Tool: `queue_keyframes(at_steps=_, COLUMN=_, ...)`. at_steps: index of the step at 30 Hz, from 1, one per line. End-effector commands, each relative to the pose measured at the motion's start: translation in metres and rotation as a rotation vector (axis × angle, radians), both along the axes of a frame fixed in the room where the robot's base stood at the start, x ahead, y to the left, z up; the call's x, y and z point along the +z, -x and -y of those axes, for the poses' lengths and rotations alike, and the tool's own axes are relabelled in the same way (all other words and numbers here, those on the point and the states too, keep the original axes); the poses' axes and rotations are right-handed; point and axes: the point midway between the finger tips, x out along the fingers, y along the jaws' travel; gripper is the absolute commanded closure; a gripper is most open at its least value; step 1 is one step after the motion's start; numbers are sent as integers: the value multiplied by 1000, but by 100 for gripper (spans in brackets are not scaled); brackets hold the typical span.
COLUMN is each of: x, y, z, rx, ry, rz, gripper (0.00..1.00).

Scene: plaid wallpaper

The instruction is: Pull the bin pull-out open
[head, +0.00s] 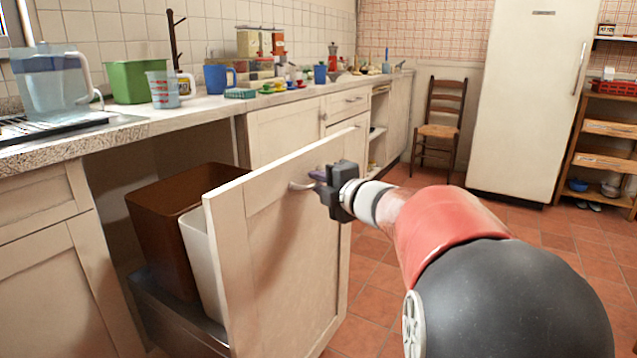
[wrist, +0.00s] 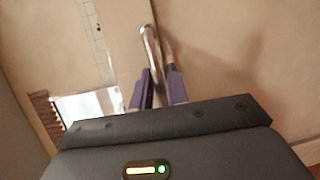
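The bin pull-out's cream front panel (head: 285,245) stands well out from the cabinet run in the head view. Behind it a brown bin (head: 165,225) and a white bin (head: 200,260) show on the pull-out's metal base (head: 175,315). The handle (head: 300,186) is a metal bar near the panel's top; it also shows in the wrist view (wrist: 150,45). My gripper (head: 316,178) is at this handle. In the wrist view its purple fingers (wrist: 158,85) sit on both sides of the bar, close against it, so it looks shut on the handle.
The countertop (head: 200,110) above carries a water jug (head: 58,85), a green container (head: 138,82) and cups. A chair (head: 440,125), a white fridge (head: 530,100) and a wooden shelf (head: 605,130) stand at the back. The tiled floor (head: 375,280) right of the panel is clear.

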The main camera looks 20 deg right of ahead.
Motion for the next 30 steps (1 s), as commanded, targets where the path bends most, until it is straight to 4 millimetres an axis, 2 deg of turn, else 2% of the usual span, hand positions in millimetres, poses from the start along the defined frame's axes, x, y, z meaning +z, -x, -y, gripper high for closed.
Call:
queue_keyframes(at_steps=1, x=0, y=0, z=0, rx=0, ry=0, rz=0, gripper=77)
queue_keyframes(at_steps=3, x=0, y=0, z=0, rx=0, ry=0, rz=0, gripper=68)
queue_keyframes(at_steps=13, x=1, y=4, z=1, rx=-2, ry=0, rz=2, gripper=68)
queue_keyframes(at_steps=24, x=7, y=60, z=15, rx=-3, ry=0, rz=1, gripper=68)
queue_keyframes(at_steps=30, x=8, y=75, z=18, rx=0, ry=0, rz=0, gripper=68)
